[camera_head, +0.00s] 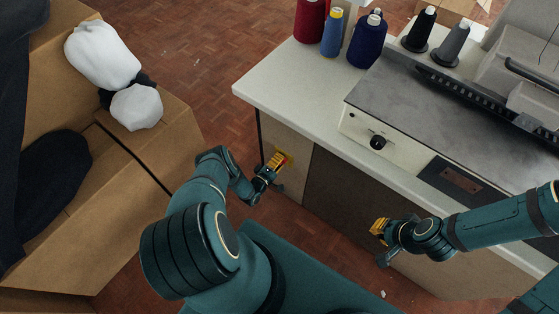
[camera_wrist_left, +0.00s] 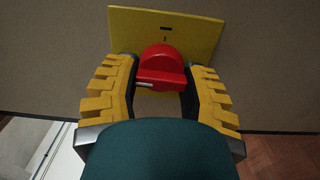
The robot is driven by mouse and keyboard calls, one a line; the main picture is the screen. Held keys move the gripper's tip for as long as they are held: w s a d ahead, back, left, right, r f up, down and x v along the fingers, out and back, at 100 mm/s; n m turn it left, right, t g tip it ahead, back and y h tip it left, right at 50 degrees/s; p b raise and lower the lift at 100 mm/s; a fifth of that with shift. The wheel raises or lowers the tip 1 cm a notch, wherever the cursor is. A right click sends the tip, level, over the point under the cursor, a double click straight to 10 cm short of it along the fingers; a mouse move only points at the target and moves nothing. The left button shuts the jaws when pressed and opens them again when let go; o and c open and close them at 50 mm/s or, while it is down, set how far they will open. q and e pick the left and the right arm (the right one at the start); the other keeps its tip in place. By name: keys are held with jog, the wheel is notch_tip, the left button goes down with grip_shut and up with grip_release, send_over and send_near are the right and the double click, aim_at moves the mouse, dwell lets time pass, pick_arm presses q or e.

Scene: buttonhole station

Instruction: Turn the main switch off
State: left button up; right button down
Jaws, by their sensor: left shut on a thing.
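The main switch is a red rotary knob (camera_wrist_left: 162,68) on a yellow plate (camera_wrist_left: 205,35). The plate also shows in the head view (camera_head: 285,155), on the cabinet's side panel near its left corner. The knob's grip bar lies roughly sideways in the left wrist view, with a white line at its left end. Small dark marks are on the plate above the knob. My left gripper (camera_head: 273,165) is at the plate, its yellow-padded fingers (camera_wrist_left: 160,90) shut on the knob from both sides. My right gripper (camera_head: 377,236) is apart, in front of the cabinet; its opening is unclear.
The white worktop (camera_head: 290,85) carries thread cones, a grey machine bed (camera_head: 450,90) and a front box with a black knob (camera_head: 378,142). Cardboard boxes (camera_head: 160,170) with white and dark cloth stand left. Brick-patterned floor (camera_head: 215,50) shows between them.

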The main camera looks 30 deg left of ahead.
dwell(0.4)
pick_arm(q)
jog(key=o, duration=1.2)
jog(key=shift+c, duration=0.2)
jog(key=shift+s, duration=0.1)
jog(key=s, duration=1.1)
jog(key=shift+s+a, duration=0.4)
jog(key=shift+a, duration=0.05)
